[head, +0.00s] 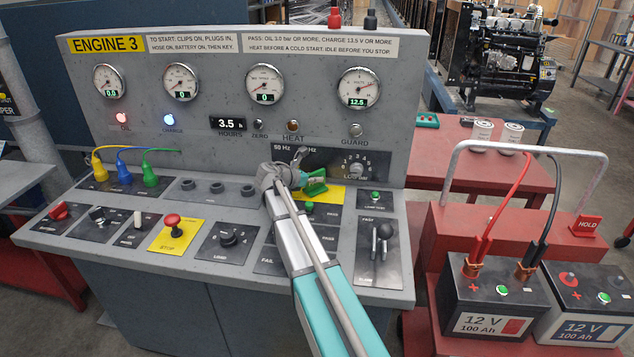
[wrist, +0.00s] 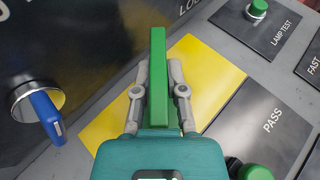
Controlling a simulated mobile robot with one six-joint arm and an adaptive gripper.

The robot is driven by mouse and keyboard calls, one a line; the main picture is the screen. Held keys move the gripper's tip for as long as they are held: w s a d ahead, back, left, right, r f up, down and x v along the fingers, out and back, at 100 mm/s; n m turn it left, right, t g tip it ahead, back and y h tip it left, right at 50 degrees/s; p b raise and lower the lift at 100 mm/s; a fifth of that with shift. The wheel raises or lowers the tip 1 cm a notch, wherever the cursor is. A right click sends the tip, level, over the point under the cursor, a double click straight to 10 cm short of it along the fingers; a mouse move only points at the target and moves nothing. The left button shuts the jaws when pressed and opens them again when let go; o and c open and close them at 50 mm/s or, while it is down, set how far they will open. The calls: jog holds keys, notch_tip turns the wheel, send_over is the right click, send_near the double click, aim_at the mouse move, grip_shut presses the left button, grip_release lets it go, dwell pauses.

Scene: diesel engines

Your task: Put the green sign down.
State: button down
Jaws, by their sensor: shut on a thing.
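The green sign (wrist: 158,60) is a flat upright plate, seen nearly edge-on in the wrist view. My gripper (wrist: 157,85) is shut on it, with one grey finger on each side. In the head view the green sign (head: 316,188) shows at the end of my arm, over the console, and my gripper (head: 304,179) partly hides it. A yellow patch (wrist: 100,115) lies on the console under and around the sign; it also shows in the head view (head: 332,196). I cannot tell whether the sign's lower edge touches the patch.
A blue key (wrist: 45,115) sits in a switch on the upright panel, left of my gripper. A lamp test button (wrist: 258,8) and a green button (wrist: 254,172) are close by. The lever plate (head: 380,245) is at the right. Two batteries (head: 497,300) stand on a red cart.

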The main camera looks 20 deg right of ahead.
jog(key=shift+f, duration=0.2)
jog(key=c, duration=0.7)
grip_release()
jog(key=shift+r, duration=0.1)
jog(key=shift+r, duration=0.2)
jog(key=p+v, duration=0.4)
jog(key=v, duration=0.6)
jog(key=shift+a+r, duration=0.15)
jog(key=shift+a, duration=0.15)
jog(key=shift+s+a+r+p, duration=0.2)
jog(key=shift+a+p, duration=0.15)
jog(key=shift+a, duration=0.35)
